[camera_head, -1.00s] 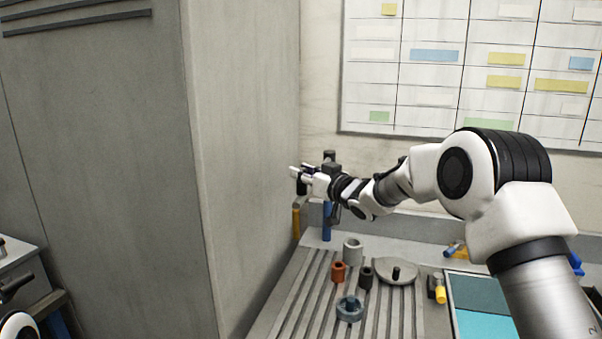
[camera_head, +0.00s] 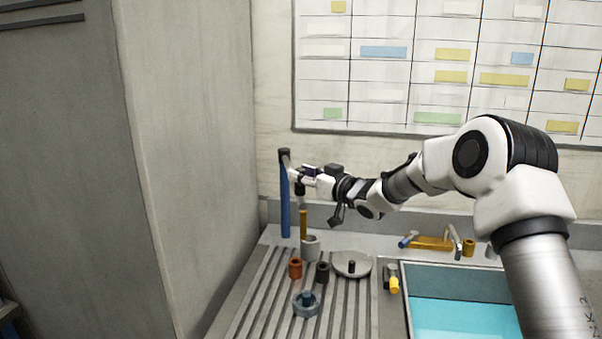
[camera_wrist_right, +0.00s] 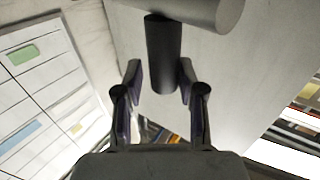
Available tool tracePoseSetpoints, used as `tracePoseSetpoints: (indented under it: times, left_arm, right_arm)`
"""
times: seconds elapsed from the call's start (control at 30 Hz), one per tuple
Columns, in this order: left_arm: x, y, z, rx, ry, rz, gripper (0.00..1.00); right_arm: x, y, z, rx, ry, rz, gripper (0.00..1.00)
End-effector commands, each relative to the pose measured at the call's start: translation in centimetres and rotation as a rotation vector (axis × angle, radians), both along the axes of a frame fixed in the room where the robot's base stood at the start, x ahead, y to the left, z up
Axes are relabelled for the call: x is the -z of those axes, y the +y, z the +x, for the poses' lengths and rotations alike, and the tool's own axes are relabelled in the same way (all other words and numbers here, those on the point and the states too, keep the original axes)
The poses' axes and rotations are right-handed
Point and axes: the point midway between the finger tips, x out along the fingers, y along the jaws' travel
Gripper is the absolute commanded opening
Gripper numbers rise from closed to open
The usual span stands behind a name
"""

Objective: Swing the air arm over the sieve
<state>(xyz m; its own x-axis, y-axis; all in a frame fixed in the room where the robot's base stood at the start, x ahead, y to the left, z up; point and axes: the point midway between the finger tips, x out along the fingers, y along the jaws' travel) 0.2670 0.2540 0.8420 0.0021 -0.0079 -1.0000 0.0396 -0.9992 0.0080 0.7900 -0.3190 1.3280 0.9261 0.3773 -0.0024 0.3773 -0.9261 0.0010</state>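The air arm has an upright blue post (camera_head: 285,205) with a dark top, and a yellow hanging part (camera_head: 303,224) now right of the post. My right gripper (camera_head: 301,174) is at the air arm beside the post top. In the right wrist view its fingers (camera_wrist_right: 161,75) are drawn in around a dark cylindrical handle (camera_wrist_right: 163,55) under a grey tube (camera_wrist_right: 200,10). I cannot tell for certain which piece is the sieve; a blue-grey ring (camera_head: 306,311) lies on the ribbed board, and a grey cup (camera_head: 311,252) stands below the yellow part. My left gripper is out of view.
A red-brown cup (camera_head: 295,269), a black cup (camera_head: 322,272) and a grey disc (camera_head: 361,271) with a black knob stand near the ring. A teal-bottomed basin (camera_head: 465,318) is at right. A tall grey cabinet (camera_head: 190,130) bounds the left side.

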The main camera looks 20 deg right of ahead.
Motion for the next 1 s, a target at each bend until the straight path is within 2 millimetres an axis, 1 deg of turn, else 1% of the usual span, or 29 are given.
tracePoseSetpoints:
  times: [0.43, 0.53, 0.67, 0.9, 1.0]
  left_arm:
    - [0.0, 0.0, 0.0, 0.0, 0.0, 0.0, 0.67]
    - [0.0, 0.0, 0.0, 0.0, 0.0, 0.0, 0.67]
    - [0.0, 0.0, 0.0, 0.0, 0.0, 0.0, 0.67]
    - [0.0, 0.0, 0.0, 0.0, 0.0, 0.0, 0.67]
    - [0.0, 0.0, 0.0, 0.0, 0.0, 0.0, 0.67]
  right_arm:
    - [-0.2, 0.0, 0.0, -0.001, -0.004, 0.002, 0.54]
    - [-0.2, -0.3, -0.6, 0.0, -0.003, 0.003, 0.54]
    - [-0.3, -1.1, -2.8, 0.0, -0.003, 0.005, 0.54]
    - [-0.3, -3.3, -8.5, -0.001, -0.004, 0.006, 0.54]
    - [-0.2, -4.0, -10.0, 0.001, -0.003, 0.004, 0.54]
